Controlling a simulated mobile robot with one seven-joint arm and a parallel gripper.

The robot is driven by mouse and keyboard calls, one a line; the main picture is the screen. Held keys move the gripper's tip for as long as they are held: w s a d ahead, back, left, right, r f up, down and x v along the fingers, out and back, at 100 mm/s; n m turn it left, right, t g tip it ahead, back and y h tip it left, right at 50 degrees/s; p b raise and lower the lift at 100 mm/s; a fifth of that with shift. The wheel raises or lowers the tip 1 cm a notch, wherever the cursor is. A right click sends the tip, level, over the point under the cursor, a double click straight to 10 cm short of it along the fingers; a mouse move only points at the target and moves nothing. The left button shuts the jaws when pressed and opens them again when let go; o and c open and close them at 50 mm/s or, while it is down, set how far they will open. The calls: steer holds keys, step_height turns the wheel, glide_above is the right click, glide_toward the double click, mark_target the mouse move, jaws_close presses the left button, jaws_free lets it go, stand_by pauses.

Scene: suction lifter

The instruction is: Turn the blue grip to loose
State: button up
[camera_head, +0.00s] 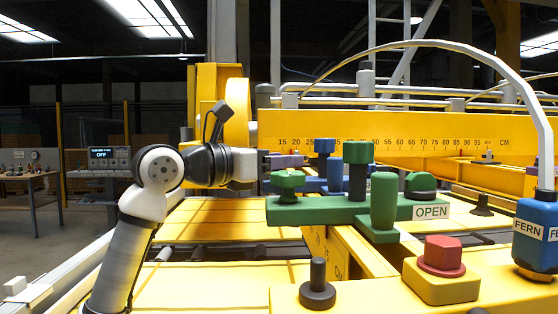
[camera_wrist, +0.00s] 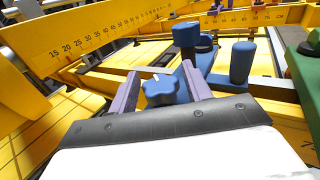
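The blue grip (camera_wrist: 162,91) is a lobed knob with a white mark on top, seen in the wrist view. It sits at the near end of a blue fitting that also carries a capped blue post (camera_wrist: 186,38) and an upright blue handle (camera_wrist: 242,62). My gripper (camera_wrist: 160,72) has its two purple fingers apart, one on each side of the knob. I cannot tell whether they touch it. In the head view my gripper (camera_head: 284,160) reaches in from the left behind the green fitting, which hides the knob. The blue post (camera_head: 325,147) and handle (camera_head: 334,172) show there.
The green fitting (camera_head: 320,210) in front has its own knob, post and handle, with an OPEN label (camera_head: 431,212). A red knob (camera_head: 441,255) on a yellow block and a blue FERN container (camera_head: 536,240) stand at right. A yellow ruled beam (camera_head: 400,132) runs behind.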

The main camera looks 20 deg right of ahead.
steer(key=c, duration=0.8)
steer(key=shift+o, duration=0.2)
steer(key=shift+f+n+t+b, duration=0.2)
steer(key=shift+n+t+b, duration=0.3)
steer(key=shift+t+b, duration=0.25)
steer(key=shift+r+t+y, duration=0.15)
steer(key=shift+t+y, duration=0.25)
steer(key=shift+t, duration=0.05)
steer(key=shift+n, duration=0.3)
steer(key=o, duration=1)
steer(key=shift+a, duration=0.1)
